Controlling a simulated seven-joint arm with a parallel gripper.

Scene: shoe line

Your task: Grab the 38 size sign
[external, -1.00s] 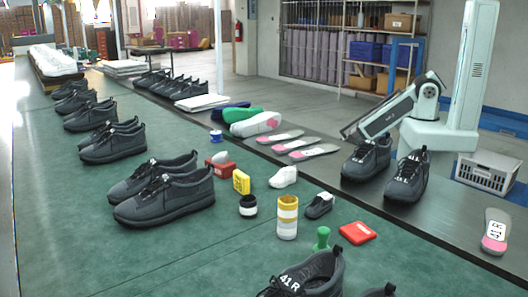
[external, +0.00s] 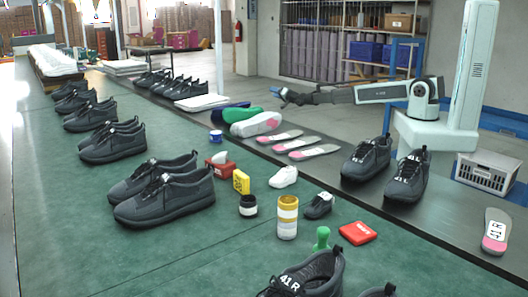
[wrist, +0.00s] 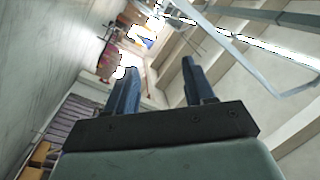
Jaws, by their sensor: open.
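A small yellow block with dark markings (external: 241,182) stands on the green table in the external view; it may be the size sign, but I cannot read a 38 on it. My gripper (external: 280,96) is open and empty, raised beyond the far side of the line, behind the insoles and well away from the yellow block. In the wrist view my gripper (wrist: 164,66) shows two blue fingers apart with nothing between them.
Near the yellow block are a red block (external: 222,170), a dark jar (external: 248,206), a yellow-and-white cylinder (external: 287,217), a green piece (external: 321,239) and a white shoe shape (external: 284,177). Dark shoes (external: 165,196) stand to the left. Green table (external: 90,220) is clear at front left.

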